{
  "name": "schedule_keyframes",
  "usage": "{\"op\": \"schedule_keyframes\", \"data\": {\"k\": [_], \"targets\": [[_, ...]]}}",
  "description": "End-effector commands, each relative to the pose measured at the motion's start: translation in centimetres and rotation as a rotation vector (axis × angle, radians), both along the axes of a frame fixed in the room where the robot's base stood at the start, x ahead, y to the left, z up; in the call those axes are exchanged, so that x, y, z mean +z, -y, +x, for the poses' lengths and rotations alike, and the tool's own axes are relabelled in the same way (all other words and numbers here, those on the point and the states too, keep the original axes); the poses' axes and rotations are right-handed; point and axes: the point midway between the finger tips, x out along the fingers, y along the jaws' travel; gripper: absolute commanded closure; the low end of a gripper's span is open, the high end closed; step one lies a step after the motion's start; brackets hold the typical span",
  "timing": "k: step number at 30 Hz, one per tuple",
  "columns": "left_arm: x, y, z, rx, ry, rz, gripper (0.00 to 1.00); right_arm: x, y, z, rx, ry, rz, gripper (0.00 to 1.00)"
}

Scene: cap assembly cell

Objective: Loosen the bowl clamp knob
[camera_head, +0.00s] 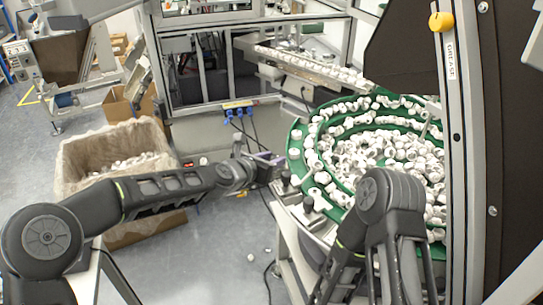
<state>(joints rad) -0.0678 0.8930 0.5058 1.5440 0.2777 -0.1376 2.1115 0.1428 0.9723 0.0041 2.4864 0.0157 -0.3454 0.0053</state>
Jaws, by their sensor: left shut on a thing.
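The green feeder bowl (296,136), full of white caps, stands right of centre. Black clamp knobs sit along its near left edge. One bowl clamp knob (286,177) is at the fingertips of my left gripper (277,166), and another knob (308,204) stands free, lower and to the right. My left arm reaches in from the left, and its gripper is shut on the first knob at the bowl's edge. The fingers partly hide the contact. My right arm is folded in front of the bowl, and its gripper does not show.
A lined carton (75,160) with white caps stands on the floor at left. A metal chute (315,68) with caps runs behind the bowl. A dark machine column (485,150) with a yellow knob (441,21) stands at right. Cables hang below the bowl.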

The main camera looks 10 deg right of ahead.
Motion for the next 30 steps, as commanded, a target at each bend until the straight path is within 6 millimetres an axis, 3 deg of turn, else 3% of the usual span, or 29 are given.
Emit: {"op": "schedule_keyframes", "data": {"k": [9,22,23,30], "targets": [[0.13,0.24,-0.13,0.131,0.002,-0.001,1.0,0.78,0.12,-0.02,0.0,-0.004,-0.002,0.64],[0.09,0.18,-0.06,0.148,0.003,-0.002,1.0,0.78,0.13,-0.01,-0.001,-0.004,-0.002,0.64],[0.1,0.19,-0.05,0.148,0.003,-0.002,0.68,0.78,0.13,-0.01,-0.001,-0.004,-0.002,0.64],[0.07,0.22,-0.09,0.146,0.001,-0.001,0.48,0.78,0.13,-0.01,-0.001,-0.004,-0.002,0.64]]}}
